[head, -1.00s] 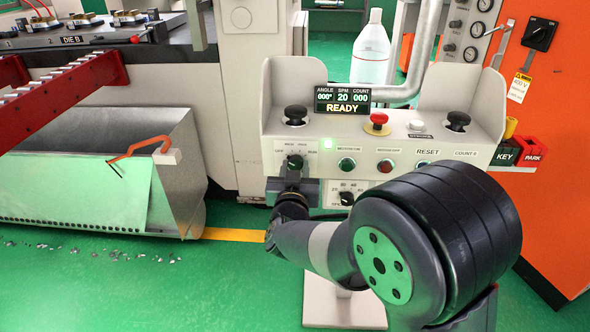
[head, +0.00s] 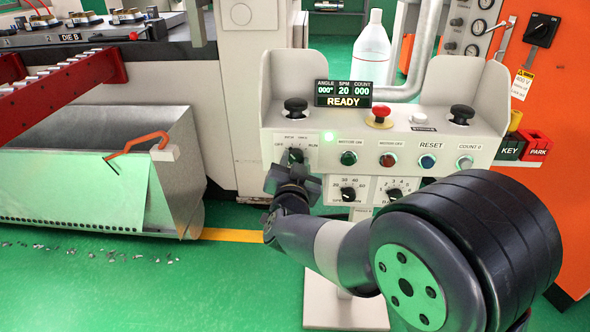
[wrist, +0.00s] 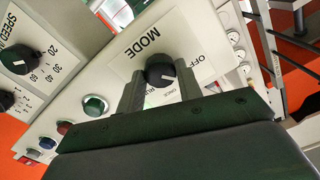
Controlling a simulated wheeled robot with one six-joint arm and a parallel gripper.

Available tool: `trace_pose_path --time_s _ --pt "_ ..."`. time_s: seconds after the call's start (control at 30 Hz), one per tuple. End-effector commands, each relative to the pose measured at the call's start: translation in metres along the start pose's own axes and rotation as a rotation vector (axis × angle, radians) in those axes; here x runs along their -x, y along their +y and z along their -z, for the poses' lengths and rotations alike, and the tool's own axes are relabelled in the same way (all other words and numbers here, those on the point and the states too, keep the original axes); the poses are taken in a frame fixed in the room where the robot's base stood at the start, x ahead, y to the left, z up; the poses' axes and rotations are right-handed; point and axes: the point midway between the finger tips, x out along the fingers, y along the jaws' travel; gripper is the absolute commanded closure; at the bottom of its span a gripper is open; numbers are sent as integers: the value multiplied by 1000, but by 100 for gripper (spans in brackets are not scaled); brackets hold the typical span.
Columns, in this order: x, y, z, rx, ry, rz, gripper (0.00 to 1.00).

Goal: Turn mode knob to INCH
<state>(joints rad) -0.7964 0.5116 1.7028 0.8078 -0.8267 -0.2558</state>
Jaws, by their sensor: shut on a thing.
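The mode knob (wrist: 160,72) is a small black dial on a white plate lettered MODE, with OFF to its right in the wrist view. A white pointer mark shows on its lower right side there; I cannot tell which position it points at. My gripper (wrist: 159,84) has one grey finger on each side of the knob and is shut on it. In the head view the mode knob (head: 295,155) is at the left of the control panel (head: 318,172), and my gripper (head: 293,173) reaches it from below, partly hiding it. The display (head: 343,94) reads READY.
A green button (head: 348,158), a red button (head: 388,160) and RESET (head: 427,162) sit right of the knob. Two black dials (head: 348,194) lie just below. A red mushroom button (head: 381,112) and black palm buttons (head: 295,106) stand on top. A metal bin (head: 170,185) is at left.

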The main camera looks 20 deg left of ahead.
Motion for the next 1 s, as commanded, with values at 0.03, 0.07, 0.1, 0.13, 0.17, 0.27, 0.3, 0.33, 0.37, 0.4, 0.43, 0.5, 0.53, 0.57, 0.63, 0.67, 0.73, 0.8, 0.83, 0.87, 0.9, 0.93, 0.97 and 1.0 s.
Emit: trace_pose_path --time_s 0.03,0.07,0.1,0.13,0.17,0.27,0.3,0.33,0.37,0.4,0.43,0.5,0.53,0.57,0.63,0.67,0.73,0.8,0.83,0.87,0.9,0.93,0.97,1.0 --pt "0 1 -3 -38 1 1 89" --pt "0 1 -4 -61 0 1 89" --pt "0 1 -4 -90 0 1 89" --pt "0 1 -3 -112 -1 1 89" --pt "0 1 -3 -133 -1 0 89" --pt "0 1 -3 -196 -1 0 89" --pt "0 1 -3 -217 -1 0 89" --pt "0 1 -3 -233 -1 0 89" --pt "0 1 -3 -246 -1 0 89" --pt "0 1 -3 -264 -1 0 89" --pt "0 1 -2 -276 -2 0 89" --pt "0 1 -2 -298 -2 0 89" --pt "0 1 -2 -307 -2 -1 89" --pt "0 1 -2 -314 -2 -1 89" --pt "0 0 -2 -325 -3 -1 89" --pt "0 0 -2 -329 -3 -1 89" --pt "0 0 -1 -335 -3 -1 89" --pt "0 0 -1 -338 -3 -1 89" --pt "0 0 -1 -339 -3 -1 89" --pt "0 0 -1 -339 -3 -1 89" --pt "0 0 -1 -339 -3 -1 89" --pt "0 0 -1 -339 -3 -1 89" --pt "0 0 -1 -338 -3 -1 89" --pt "0 0 -1 -338 -3 -1 89"
